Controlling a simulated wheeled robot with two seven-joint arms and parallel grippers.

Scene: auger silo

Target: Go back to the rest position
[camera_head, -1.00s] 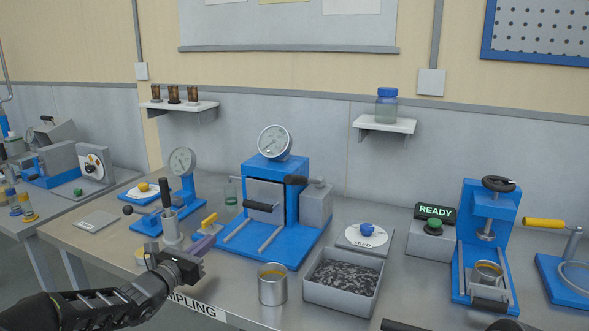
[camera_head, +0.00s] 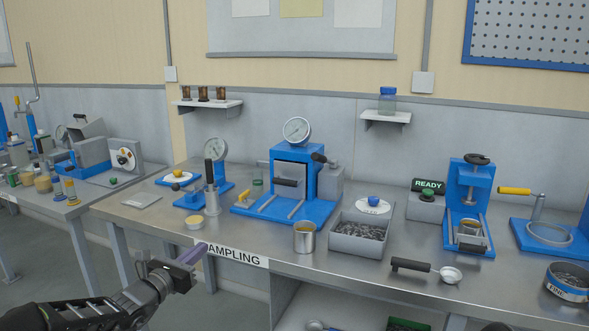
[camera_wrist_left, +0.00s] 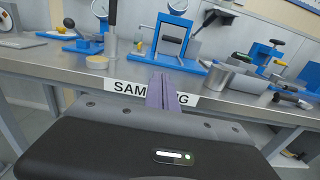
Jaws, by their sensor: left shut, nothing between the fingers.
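My left gripper (camera_head: 190,256) is shut and empty, its purple fingers together. In the head view it is in front of the table's front edge, by the "SAMPLING" label (camera_head: 238,255). In the left wrist view the closed fingers (camera_wrist_left: 160,92) overlap that label. The steel bench (camera_head: 290,238) carries the sampling tools, and nothing touches the gripper.
On the bench stand a blue press with a gauge (camera_head: 297,131), a metal cup (camera_head: 304,237), a grey tray of seeds (camera_head: 372,243) and a ladle (camera_head: 450,275) near the front edge. A shelf lies below the bench. Open floor (camera_head: 40,250) is at left.

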